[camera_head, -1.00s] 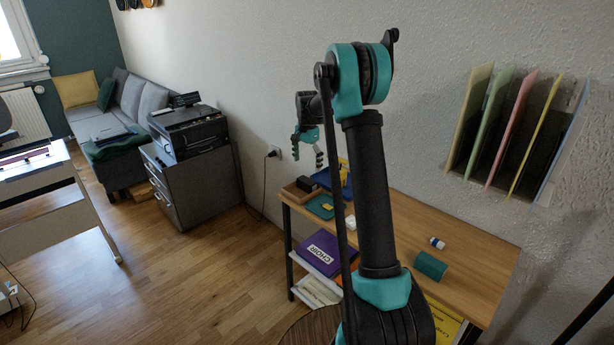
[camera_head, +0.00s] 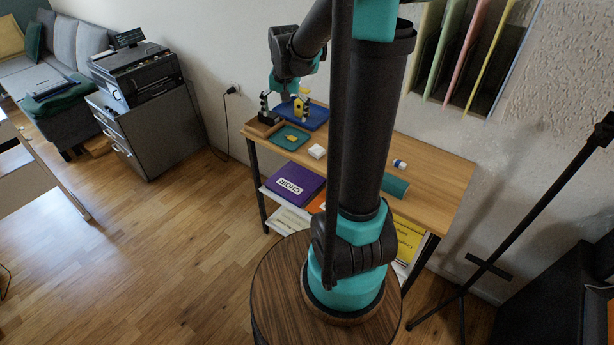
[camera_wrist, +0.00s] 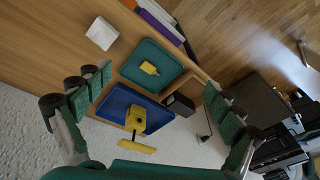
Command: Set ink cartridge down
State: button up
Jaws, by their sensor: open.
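A small black block (camera_wrist: 180,104), which looks like the ink cartridge, rests in a shallow wooden tray (camera_wrist: 186,82) in the wrist view. In the head view the wooden tray (camera_head: 263,130) is at the far left end of the desk, with dark shapes of block and finger overlapping there. My gripper (camera_wrist: 158,82) is open and empty, its fingers wide apart above the trays. In the head view my gripper (camera_head: 284,101) hangs over the desk's left end, near the wooden tray.
A green tray (camera_wrist: 133,66) holds a small yellow item. A blue tray (camera_wrist: 112,104) holds a larger yellow object (camera_wrist: 137,119). A white block (camera_head: 317,151), a blue-and-white piece (camera_head: 399,163) and a green block (camera_head: 395,186) lie along the desk (camera_head: 435,168). The wall is close behind.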

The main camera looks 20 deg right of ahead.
jog(key=s+f+n+t, duration=0.1)
jog(key=s+f, duration=0.3)
jog(key=s, duration=0.6)
jog(key=s+f+n+t, duration=0.1)
jog(key=s+f+n, duration=0.3)
jog(key=s, duration=0.7)
jog(key=shift+s+d+f, duration=0.2)
jog(key=shift+d+f, duration=0.05)
jog(key=shift+d, duration=0.2)
